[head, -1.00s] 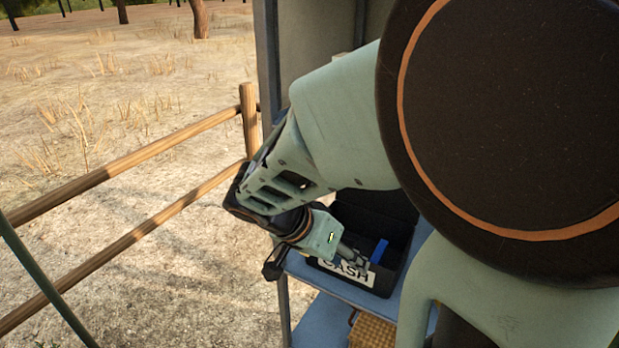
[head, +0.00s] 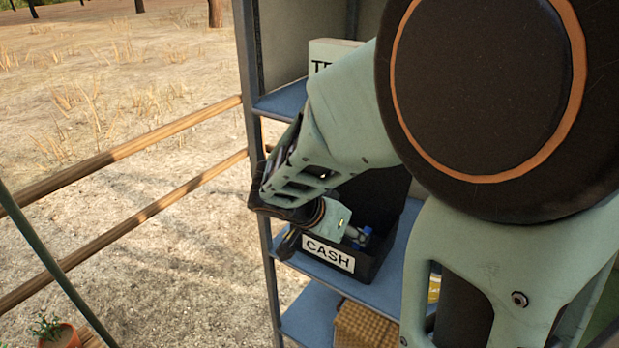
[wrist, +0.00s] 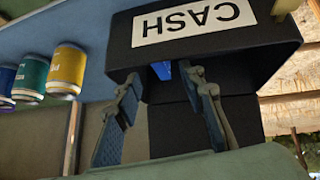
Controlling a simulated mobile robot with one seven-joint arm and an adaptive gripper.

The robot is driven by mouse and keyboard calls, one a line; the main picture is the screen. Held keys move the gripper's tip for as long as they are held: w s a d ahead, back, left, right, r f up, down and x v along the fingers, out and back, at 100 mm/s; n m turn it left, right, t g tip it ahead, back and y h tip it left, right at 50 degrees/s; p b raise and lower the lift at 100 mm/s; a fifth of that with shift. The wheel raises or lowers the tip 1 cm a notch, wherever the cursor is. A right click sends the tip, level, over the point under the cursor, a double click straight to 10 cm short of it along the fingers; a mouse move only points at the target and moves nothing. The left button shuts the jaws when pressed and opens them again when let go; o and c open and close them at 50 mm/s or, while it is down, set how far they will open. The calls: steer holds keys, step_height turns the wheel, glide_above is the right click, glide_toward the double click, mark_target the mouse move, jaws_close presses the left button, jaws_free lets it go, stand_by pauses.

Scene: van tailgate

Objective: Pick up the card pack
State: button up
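A blue block-like object (head: 365,235), likely the card pack, is inside a black box (head: 378,264) with a white "CASH" label, on a blue shelf. Its blue face also shows in the wrist view (wrist: 161,70), partly hidden by the box wall. My gripper (wrist: 163,84) has its two fingers spread apart, with nothing between them. The fingertips point towards the box, with the blue object beyond the gap between them. In the head view my gripper (head: 355,238) is at the box opening, close to the blue object. I cannot tell whether they touch.
The wrist view shows a yellow can (wrist: 67,68), a green can (wrist: 32,77) and a blue can beside the box. A white lettered box (head: 328,50) is on the upper shelf. A wicker basket (head: 365,330) is below. A wooden fence (head: 130,150) is left.

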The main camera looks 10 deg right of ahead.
mark_target(360, 249)
steer(key=b+x, duration=0.1)
steer(key=x, duration=0.5)
jaws_close()
